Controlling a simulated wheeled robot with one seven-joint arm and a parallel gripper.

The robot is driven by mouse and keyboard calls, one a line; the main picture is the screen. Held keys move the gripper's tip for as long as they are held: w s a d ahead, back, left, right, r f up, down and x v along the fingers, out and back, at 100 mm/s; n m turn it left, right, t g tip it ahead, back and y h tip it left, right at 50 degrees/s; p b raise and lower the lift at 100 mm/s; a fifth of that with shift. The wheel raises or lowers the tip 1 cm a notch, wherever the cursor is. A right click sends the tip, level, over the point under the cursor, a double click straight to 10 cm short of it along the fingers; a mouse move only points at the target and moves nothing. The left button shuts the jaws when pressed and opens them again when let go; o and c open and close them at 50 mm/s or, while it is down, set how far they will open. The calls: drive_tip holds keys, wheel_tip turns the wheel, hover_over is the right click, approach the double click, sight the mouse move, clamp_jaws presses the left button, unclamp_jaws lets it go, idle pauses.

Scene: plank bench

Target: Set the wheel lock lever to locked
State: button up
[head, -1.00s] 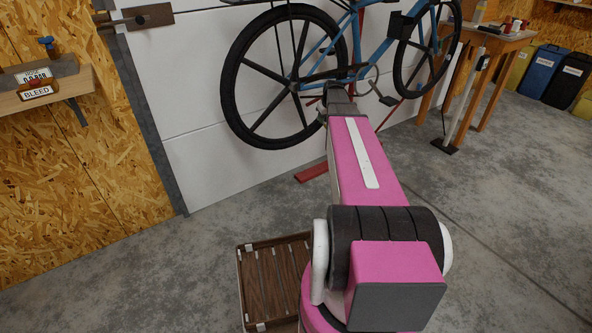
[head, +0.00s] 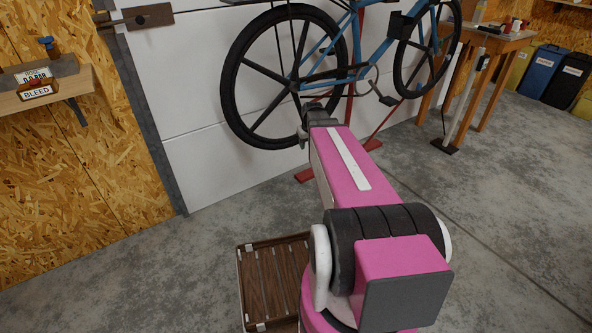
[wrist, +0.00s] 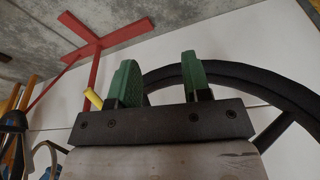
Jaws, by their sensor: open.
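The blue bicycle (head: 345,75) hangs on a red stand in front of a white panel door. Its large left wheel (head: 232,75) stands beyond the end of my arm. In the wrist view the black tyre (wrist: 235,76) curves behind my gripper (wrist: 160,82). The gripper's two green fingers are apart with nothing between them. A short yellow piece (wrist: 93,98) shows just left of the left finger; I cannot tell whether it is the wheel lock lever or whether it touches the finger. No lever is clearly recognisable in the head view, where my arm hides part of the bicycle.
The red stand's foot (wrist: 108,40) is on the concrete floor. A shelf (head: 45,96) with a BLEED sign is on the left wall. A workbench (head: 500,42) and bins (head: 540,72) are at the right.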

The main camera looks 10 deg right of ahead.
drive_tip(key=s+a+f+m+g, duration=0.1)
drive_tip(key=s+a+f, duration=0.1)
drive_tip(key=s+a, duration=0.6)
drive_tip(key=s, duration=0.4)
drive_tip(key=shift+s+a+f+g, duration=0.15)
drive_tip(key=shift+s+f+g, duration=0.1)
drive_tip(key=shift+g, duration=0.15)
